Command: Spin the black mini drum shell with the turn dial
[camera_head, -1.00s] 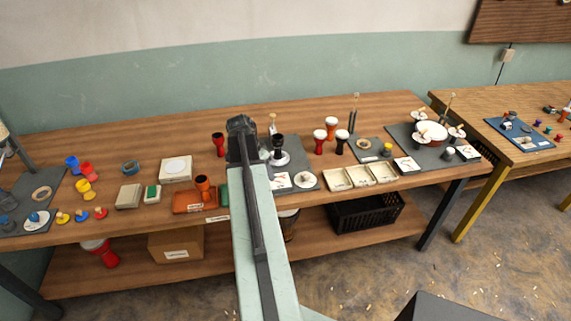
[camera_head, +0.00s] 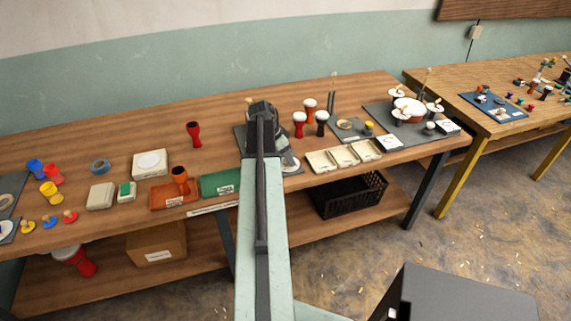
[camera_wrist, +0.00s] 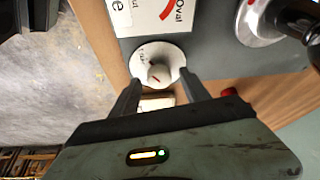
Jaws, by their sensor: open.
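My gripper (camera_wrist: 159,78) is open, with one fingertip on each side of the knob in the picture. I cannot tell its height over the dial or whether it touches. The black mini drum shell (camera_wrist: 296,18) shows in part at the upper right, by a silver round turntable (camera_wrist: 258,36). In the head view my arm hides the shell and most of its station.
A white card (camera_wrist: 150,14) with a red arc lies beside the dial. In the head view a red drum shell (camera_head: 194,134) and a green tray (camera_head: 220,183) are left of my arm. Cream trays (camera_head: 346,155) and several small drums are to the right.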

